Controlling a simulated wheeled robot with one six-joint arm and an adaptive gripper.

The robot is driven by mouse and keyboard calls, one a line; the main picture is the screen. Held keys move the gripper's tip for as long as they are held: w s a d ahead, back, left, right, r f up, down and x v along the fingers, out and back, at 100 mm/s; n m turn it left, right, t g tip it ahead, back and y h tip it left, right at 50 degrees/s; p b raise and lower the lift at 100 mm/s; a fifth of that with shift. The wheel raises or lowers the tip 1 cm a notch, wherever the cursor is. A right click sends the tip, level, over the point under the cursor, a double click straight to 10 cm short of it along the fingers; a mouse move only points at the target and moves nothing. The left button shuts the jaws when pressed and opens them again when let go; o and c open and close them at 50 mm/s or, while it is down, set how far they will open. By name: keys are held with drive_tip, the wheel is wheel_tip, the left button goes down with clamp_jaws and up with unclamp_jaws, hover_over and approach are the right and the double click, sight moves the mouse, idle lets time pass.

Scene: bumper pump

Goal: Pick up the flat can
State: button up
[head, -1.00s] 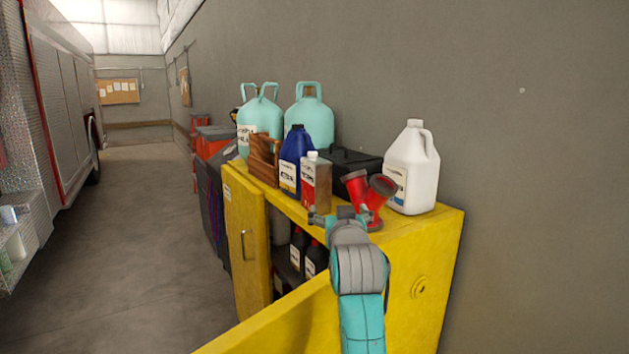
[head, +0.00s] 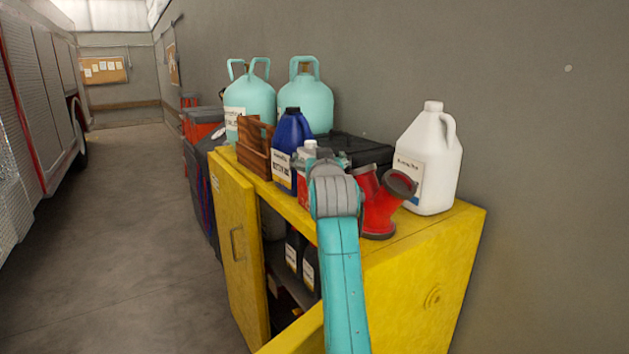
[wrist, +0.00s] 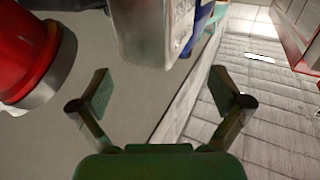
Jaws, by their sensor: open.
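The flat can (head: 303,191) stands on the yellow cabinet's top beside the blue jug, with a pale cap and red side. My arm hides much of it in the head view. In the wrist view, the flat can (wrist: 150,30) is a grey metal box shape at the top, upper part cut off by the frame. My gripper (wrist: 160,92) is open and empty, with its two fingers spread wide. The can shows beyond the fingertips, between their lines, and is not gripped. In the head view my arm covers the gripper's fingers.
A red Y-shaped fitting (head: 379,208) stands close right of my arm; its red body (wrist: 25,50) is at left in the wrist view. A blue jug (head: 291,150), wooden crate (head: 257,148), black case (head: 350,150) and white jug (head: 428,165) crowd the yellow cabinet (head: 430,260).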

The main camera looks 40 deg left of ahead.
drive_tip(key=shift+f+x, duration=0.15)
drive_tip(key=shift+x, duration=1.35)
drive_tip(key=shift+f+x, duration=0.1)
drive_tip(key=shift+x, duration=1.4)
clamp_jaws()
drive_tip(key=shift+r, duration=0.15)
